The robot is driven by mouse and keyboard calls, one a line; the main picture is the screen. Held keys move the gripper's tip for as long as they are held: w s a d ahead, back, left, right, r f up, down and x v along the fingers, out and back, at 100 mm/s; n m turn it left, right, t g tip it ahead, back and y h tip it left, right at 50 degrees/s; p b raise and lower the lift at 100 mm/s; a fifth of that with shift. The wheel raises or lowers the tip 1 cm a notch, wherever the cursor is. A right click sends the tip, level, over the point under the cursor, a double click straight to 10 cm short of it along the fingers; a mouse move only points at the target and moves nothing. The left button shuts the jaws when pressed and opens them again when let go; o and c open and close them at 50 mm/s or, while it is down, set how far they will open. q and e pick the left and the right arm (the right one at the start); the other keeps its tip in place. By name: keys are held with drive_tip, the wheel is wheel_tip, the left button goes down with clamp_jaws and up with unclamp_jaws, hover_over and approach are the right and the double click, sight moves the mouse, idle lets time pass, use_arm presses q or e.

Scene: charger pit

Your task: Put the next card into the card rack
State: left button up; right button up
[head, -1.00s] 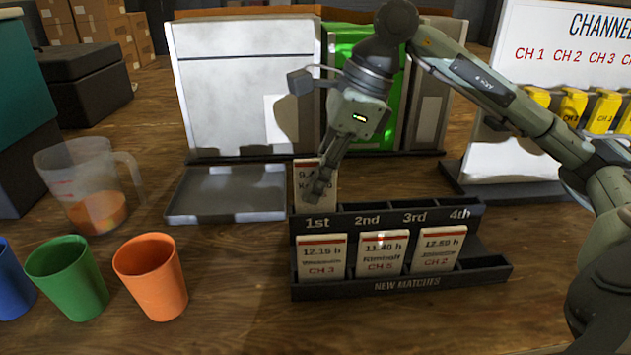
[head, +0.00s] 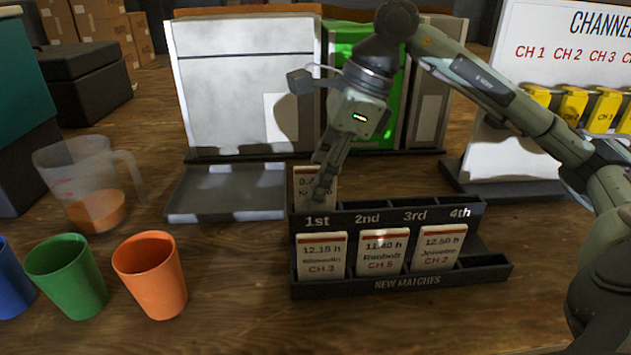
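The card rack (head: 472,275) is black, with a back row marked 1st to 4th and a front row marked NEW MATCHES. A white card with a red top band (head: 301,184) stands upright in the back row behind the 1st label, its right part hidden by my fingers. Front-row cards are CH 3 (head: 321,257), CH 5 (head: 382,251) and CH 2 (head: 438,249); the place at the right end is empty. My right gripper (head: 323,182) points down at the back card, with its fingers spread a little, open. My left gripper is not in view.
A grey tray (head: 227,192) lies left of the rack. Blue, green (head: 67,277) and orange (head: 151,276) cups and a measuring jug (head: 87,190) stand at left. A channel board (head: 556,80) with yellow items stands at back right.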

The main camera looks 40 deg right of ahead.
drive_tip(key=v, duration=1.2)
drive_tip(key=shift+s, duration=0.15)
